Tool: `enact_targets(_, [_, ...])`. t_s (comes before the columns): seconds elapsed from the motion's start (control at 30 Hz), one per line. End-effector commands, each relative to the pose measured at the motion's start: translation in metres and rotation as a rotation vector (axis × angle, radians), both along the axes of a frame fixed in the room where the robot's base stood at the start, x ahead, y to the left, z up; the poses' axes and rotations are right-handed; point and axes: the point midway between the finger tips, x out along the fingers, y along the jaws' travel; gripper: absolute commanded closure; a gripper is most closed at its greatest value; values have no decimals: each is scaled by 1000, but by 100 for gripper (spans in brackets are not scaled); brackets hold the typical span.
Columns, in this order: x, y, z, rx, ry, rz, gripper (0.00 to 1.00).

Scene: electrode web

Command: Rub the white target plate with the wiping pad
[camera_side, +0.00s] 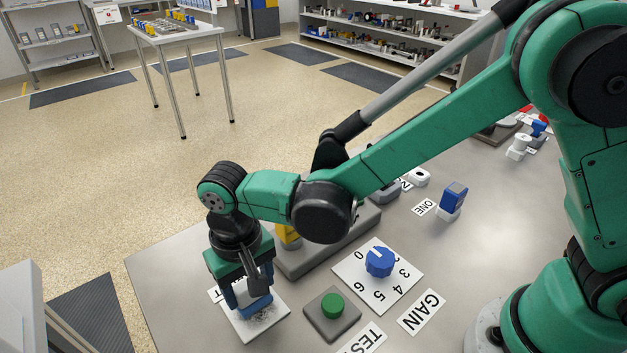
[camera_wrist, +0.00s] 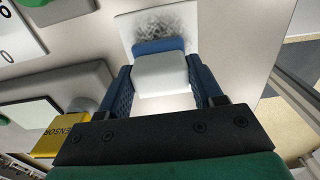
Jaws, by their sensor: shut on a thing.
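The white target plate (camera_side: 246,327) lies flat on the grey bench near its front edge, with a dark grey smudge on it. The plate (camera_wrist: 190,16) and its smudge also show at the top of the wrist view. My gripper (camera_side: 247,298) points down over the plate. It is shut on the wiping pad (camera_wrist: 160,72), a white block with a blue layer, held between its two blue fingers. In the side view the pad (camera_side: 259,306) shows blue, low over the plate. I cannot tell whether it touches. The fingers hide part of the plate.
A green button (camera_side: 332,305) on a grey base stands right of the plate. A blue dial knob (camera_side: 379,261) on a numbered card is beyond it. A yellow sensor (camera_wrist: 60,140) is close by my gripper. A blue and white switch (camera_side: 452,201) stands farther back.

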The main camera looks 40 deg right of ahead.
Motion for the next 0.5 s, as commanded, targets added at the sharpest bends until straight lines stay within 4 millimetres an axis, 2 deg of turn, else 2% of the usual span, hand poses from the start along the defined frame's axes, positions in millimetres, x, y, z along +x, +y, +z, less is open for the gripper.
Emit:
enact_targets(0.47, [-44,0,-1,0,0,2,90])
enact_targets(0.5, [-43,5,0,0,0,3,90])
